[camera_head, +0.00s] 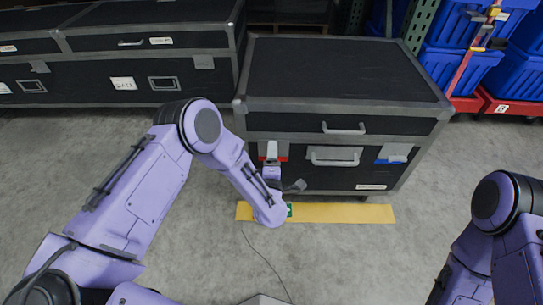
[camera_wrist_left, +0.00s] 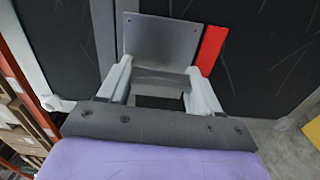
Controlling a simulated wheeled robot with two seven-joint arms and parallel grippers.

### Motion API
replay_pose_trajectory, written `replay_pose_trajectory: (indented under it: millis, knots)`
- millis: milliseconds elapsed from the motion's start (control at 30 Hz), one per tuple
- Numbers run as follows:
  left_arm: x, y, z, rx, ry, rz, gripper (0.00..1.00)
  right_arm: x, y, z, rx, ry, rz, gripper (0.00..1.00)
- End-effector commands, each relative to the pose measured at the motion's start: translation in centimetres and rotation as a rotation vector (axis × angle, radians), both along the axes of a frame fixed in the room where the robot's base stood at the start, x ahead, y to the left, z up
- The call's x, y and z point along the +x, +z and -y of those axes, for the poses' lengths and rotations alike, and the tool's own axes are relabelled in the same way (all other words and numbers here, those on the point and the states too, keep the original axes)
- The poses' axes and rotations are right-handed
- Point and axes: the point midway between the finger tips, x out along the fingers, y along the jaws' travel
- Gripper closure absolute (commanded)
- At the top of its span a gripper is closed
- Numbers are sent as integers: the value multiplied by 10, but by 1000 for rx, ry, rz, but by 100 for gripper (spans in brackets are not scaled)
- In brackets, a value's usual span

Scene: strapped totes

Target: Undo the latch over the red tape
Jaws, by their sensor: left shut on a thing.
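The latch over the red tape is a grey metal plate on the front of a black case (camera_head: 340,70); it fills the upper middle of the left wrist view (camera_wrist_left: 160,40). The red tape (camera_head: 283,157) shows beside it, and as a red strip (camera_wrist_left: 212,50) right of the plate in the wrist view. My left gripper (camera_head: 272,160) is at the latch; in the wrist view its pale fingers (camera_wrist_left: 160,80) are shut on the latch's lower part, one on each side. The fingers and wrist partly hide the latch in the head view. My right gripper is out of view.
A second latch (camera_head: 397,150) over blue tape (camera_head: 389,162) is at the case's right front. Handles (camera_head: 344,129) stick out between the latches. Yellow floor tape (camera_head: 340,213) lies before the case. Other black cases (camera_head: 130,60) stand left, blue bins (camera_head: 455,70) right. The grey floor in front is mostly clear.

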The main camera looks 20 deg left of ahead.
Motion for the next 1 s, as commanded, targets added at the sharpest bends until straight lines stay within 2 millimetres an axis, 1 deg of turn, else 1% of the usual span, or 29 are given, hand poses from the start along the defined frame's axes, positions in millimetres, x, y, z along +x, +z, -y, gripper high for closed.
replay_pose_trajectory:
  millis: [300, 667, 700, 733, 767, 1000]
  knots:
    - [-1, -2, 1, -54, -3, 12, 67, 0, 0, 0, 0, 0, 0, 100]
    - [-1, -1, 1, -56, -3, 13, 67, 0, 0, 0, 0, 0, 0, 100]
    - [-1, -1, 1, -56, -3, 13, 26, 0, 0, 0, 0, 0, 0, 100]
    - [-1, -1, 1, -56, -3, 13, 17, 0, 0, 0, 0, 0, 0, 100]
    - [-1, -1, 1, -56, -3, 13, 11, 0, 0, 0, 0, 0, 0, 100]
    - [-1, -1, 0, -54, -1, 14, 11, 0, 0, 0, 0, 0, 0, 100]
